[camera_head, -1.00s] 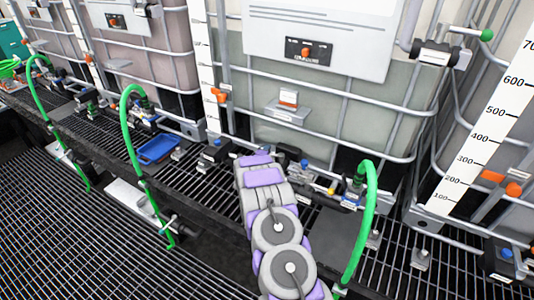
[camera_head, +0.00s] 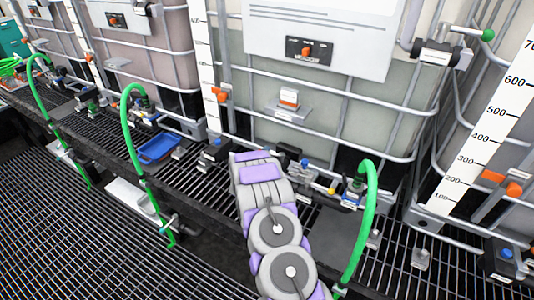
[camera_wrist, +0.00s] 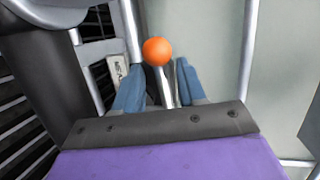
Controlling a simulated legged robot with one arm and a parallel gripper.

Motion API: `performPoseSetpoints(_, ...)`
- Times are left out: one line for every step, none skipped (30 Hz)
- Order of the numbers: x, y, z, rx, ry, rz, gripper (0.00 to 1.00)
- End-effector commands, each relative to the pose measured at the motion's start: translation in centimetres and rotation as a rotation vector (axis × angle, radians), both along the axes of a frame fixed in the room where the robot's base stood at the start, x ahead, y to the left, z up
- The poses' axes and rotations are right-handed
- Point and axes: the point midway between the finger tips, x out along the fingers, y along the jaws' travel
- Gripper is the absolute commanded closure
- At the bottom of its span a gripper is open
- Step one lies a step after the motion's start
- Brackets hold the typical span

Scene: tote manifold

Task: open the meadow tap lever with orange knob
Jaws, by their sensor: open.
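In the wrist view an orange ball knob (camera_wrist: 157,51) sits on a silver lever shaft (camera_wrist: 166,90). My gripper (camera_wrist: 160,64) is open, with one blue finger on each side of the shaft as seen from the wrist. The knob appears just past the fingertips, and nothing looks clamped. I cannot tell the exact depth between fingers and lever. A white label (camera_wrist: 120,72) with dark, partly hidden lettering is left of the left finger. In the head view my own arm hides the gripper and this lever.
Caged tanks (camera_head: 330,105) stand behind a black grating ledge (camera_head: 190,190). A green hose (camera_head: 370,215) arches right of my arm. A blue tray (camera_head: 158,148) lies to the left. Silver cage bars (camera_wrist: 249,45) run close beside the gripper.

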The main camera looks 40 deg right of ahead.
Motion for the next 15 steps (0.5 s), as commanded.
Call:
performPoseSetpoints(-0.4,0.7,0.2,0.000,0.002,0.002,0.60)
performPoseSetpoints(-0.7,1.1,0.2,0.001,0.003,0.002,0.60)
performPoseSetpoints(-1.1,1.5,0.2,0.004,0.005,0.002,0.60)
performPoseSetpoints(-1.4,1.9,0.3,0.004,0.005,0.002,0.60)
performPoseSetpoints(-1.6,2.3,0.5,0.004,0.004,0.002,0.60)
performPoseSetpoints(-1.9,2.7,0.7,0.001,0.000,0.001,0.60)
performPoseSetpoints(-2.3,3.0,0.9,0.001,0.001,0.000,0.60)
performPoseSetpoints(-2.6,3.4,0.9,0.002,0.002,0.001,0.60)
performPoseSetpoints(-3.0,4.0,0.9,0.004,0.004,0.002,0.60)
performPoseSetpoints(-3.3,4.4,1.0,0.005,0.005,0.002,0.60)
performPoseSetpoints(-3.6,4.8,1.1,0.004,0.004,0.002,0.60)
performPoseSetpoints(-4.0,5.3,1.2,0.002,0.004,0.002,0.60)
performPoseSetpoints(-4.3,5.7,1.3,0.003,0.004,0.002,0.60)
performPoseSetpoints(-4.7,6.1,1.3,0.004,0.005,0.002,0.60)
performPoseSetpoints(-5.1,6.6,1.5,0.006,0.004,0.002,0.60)
